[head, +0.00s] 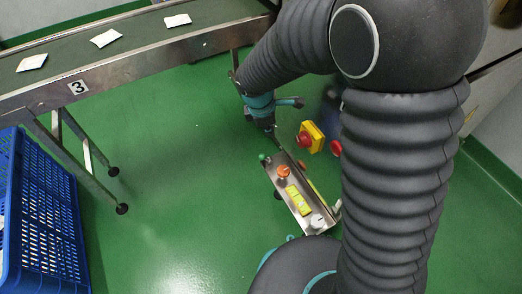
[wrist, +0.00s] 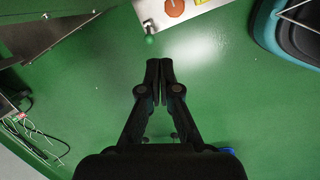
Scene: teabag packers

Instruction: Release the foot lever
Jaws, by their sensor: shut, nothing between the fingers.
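A small green knob on a short stem (head: 263,157) sticks out from the near-arm end of a metal control panel; it also shows in the wrist view (wrist: 150,39). It looks like the lever's end, but I cannot tell for sure that it is the foot lever. My gripper (wrist: 159,62) is shut and empty, pointing toward the knob. In the wrist view its fingertips lie just below the knob, apart from it. In the head view my gripper (head: 270,128) is small and dark, just above the panel's far end.
The metal panel (head: 309,216) carries an orange knob (head: 283,171), yellow labels and a pale knob (head: 317,221). A yellow box with a red button (head: 304,139) stands beside it. A conveyor (head: 130,60) with several sachets and a blue crate (head: 40,215) are at left. Green floor between is clear.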

